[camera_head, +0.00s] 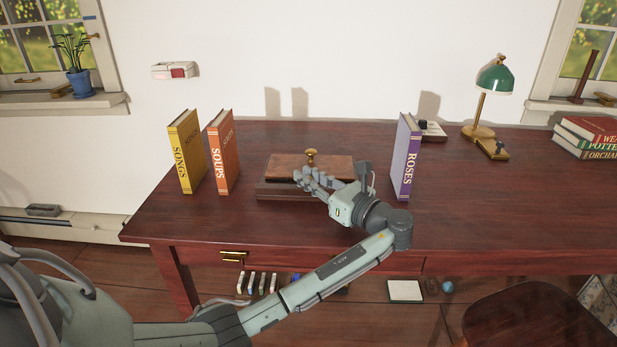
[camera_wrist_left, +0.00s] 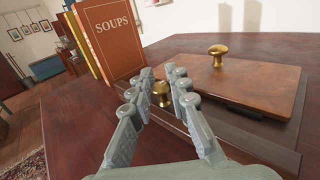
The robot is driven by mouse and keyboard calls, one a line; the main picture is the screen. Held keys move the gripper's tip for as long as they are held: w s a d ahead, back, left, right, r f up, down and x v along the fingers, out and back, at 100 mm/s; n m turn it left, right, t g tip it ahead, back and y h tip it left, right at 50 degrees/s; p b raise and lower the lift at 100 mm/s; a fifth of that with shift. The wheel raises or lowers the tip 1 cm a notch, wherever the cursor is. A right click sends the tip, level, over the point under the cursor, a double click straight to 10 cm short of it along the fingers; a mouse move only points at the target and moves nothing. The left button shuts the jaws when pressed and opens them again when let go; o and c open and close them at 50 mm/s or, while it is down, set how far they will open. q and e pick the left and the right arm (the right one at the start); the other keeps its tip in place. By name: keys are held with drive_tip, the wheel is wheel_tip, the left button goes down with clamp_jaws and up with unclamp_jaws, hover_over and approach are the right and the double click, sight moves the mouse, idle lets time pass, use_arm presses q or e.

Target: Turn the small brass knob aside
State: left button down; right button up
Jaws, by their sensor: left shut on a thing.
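A small brass knob (camera_wrist_left: 161,92) sits on the front side of a wooden box (camera_head: 285,193), low near the table. In the left wrist view it is between the fingers of my left gripper (camera_wrist_left: 160,88), which is shut on it. In the head view my left gripper (camera_head: 318,180) reaches the front of the box from the right and hides the small knob. The box has a brown lid (camera_wrist_left: 262,82) with a larger brass knob (camera_head: 312,157) on top; this knob also shows in the left wrist view (camera_wrist_left: 217,56). My right gripper is not in view.
Yellow (camera_head: 184,152) and orange (camera_head: 223,152) books stand left of the box. A purple book (camera_head: 406,157) stands close to its right. A green lamp (camera_head: 494,80) and stacked books (camera_head: 588,137) are farther right. The dark red table (camera_head: 450,230) is clear in front.

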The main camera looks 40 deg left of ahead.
use_arm(q)
drive_tip(key=c, duration=1.4)
unclamp_jaws()
drive_tip(key=shift+d, duration=0.1)
drive_tip(key=v, duration=1.1)
drive_tip(key=shift+s+d, duration=0.15)
drive_tip(key=shift+d, duration=0.25)
